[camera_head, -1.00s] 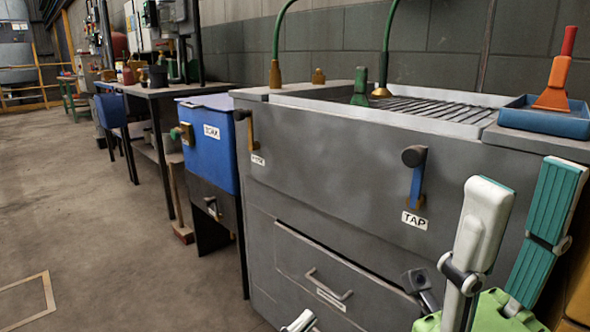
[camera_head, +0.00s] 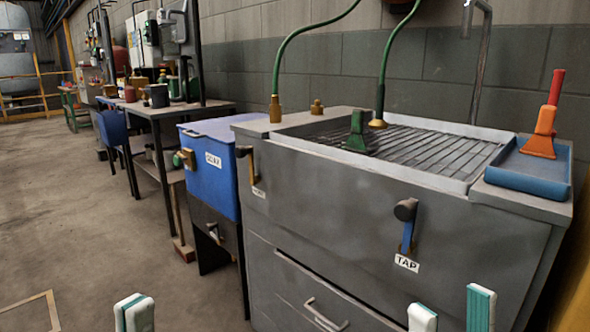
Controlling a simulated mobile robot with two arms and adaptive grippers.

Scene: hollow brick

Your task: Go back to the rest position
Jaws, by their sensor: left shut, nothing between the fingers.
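My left gripper (camera_head: 134,305) shows at the bottom edge, left of centre, as a white tip with teal sides. Its fingers are together with nothing between them, over the floor in the picture. My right gripper (camera_head: 451,299) shows at the bottom right, in front of the grey sink cabinet. Its two fingers, one white and one with a ribbed teal face, stand apart with an empty gap between them. Only the fingertips of both grippers show; the rest is below the picture.
The grey sink cabinet (camera_head: 330,195) with a TAP lever (camera_head: 406,225) fills the right. A blue tray (camera_head: 530,172) with an orange brush (camera_head: 543,130) sits on its right end. A blue box (camera_head: 212,165) and a workbench (camera_head: 160,108) stand further left.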

